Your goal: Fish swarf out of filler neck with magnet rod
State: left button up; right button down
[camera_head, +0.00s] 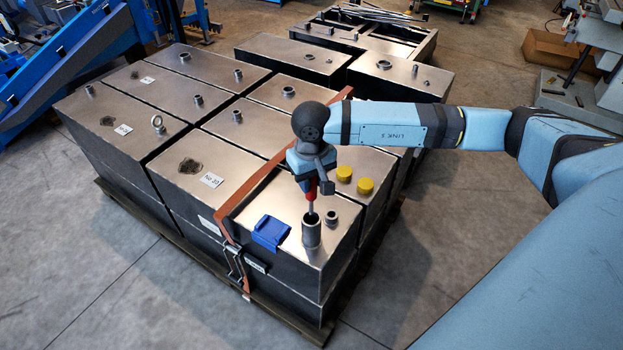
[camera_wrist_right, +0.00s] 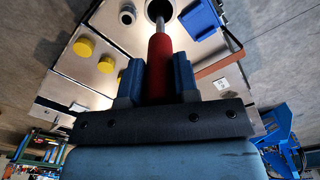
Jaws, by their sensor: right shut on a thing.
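My right gripper (camera_head: 312,178) is shut on the red handle of the magnet rod (camera_head: 311,191), above the near tank (camera_head: 285,197). The right wrist view also shows the red handle (camera_wrist_right: 160,65) between my two blue fingers (camera_wrist_right: 158,80). The rod's thin grey shaft points down to the filler neck (camera_head: 311,234), an upright metal tube on the tank's top. Its tip appears to be at or just inside the neck's dark mouth (camera_wrist_right: 158,9); the exact depth cannot be told. No swarf shows inside the neck. My left gripper is not in view.
A blue tray-like item (camera_head: 270,232) lies left of the neck. A short fitting (camera_head: 331,217) and two yellow caps (camera_head: 343,174) (camera_head: 365,186) stand to its right and behind. An orange strap (camera_head: 262,182) crosses the tanks.

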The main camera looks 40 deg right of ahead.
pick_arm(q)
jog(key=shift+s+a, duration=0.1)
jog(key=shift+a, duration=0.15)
pick_arm(e)
jog(key=shift+r+p, duration=1.1)
jog(key=shift+r, duration=1.55)
jog(key=shift+r+p, duration=0.75)
jog(key=shift+r, duration=1.2)
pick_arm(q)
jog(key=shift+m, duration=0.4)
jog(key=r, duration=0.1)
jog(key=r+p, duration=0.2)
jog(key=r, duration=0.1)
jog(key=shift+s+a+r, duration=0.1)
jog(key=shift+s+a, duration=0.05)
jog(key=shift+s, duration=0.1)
pick_arm(e)
notch_tip(320, 180, up, 7)
jog(key=shift+f, duration=0.1)
pick_arm(q)
jog(key=shift+p, duration=0.3)
